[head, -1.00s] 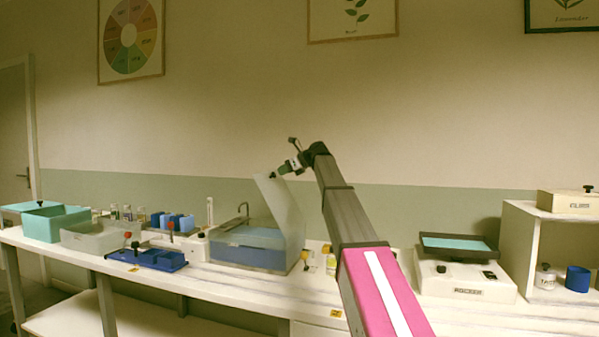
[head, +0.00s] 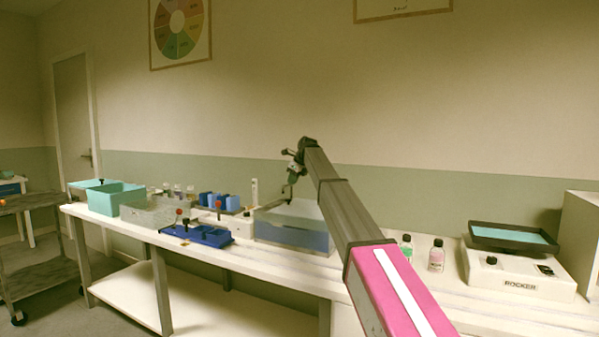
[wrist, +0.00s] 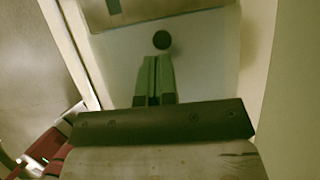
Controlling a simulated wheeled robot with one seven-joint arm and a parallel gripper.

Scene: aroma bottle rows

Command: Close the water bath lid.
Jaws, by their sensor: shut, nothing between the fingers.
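The water bath (head: 290,235) is a blue-grey box on the bench, left of my arm. Its pale translucent lid (head: 303,208) looks low over the top, flat or nearly flat; I cannot tell whether it rests fully on the rim. My gripper (head: 289,194) hangs over the lid, fingers pointing down. In the wrist view, my green fingers (wrist: 154,62) are together and empty, just beside a dark round knob (wrist: 162,40) on a pale surface. Whether they touch it is unclear. My forearm hides the bath's right end.
A blue rack (head: 198,236), a grey bin (head: 155,214) and a teal box (head: 116,199) stand to the left. Small bottles (head: 436,256) and a rocker (head: 515,270) stand to the right. A dark trolley (head: 35,250) is at far left.

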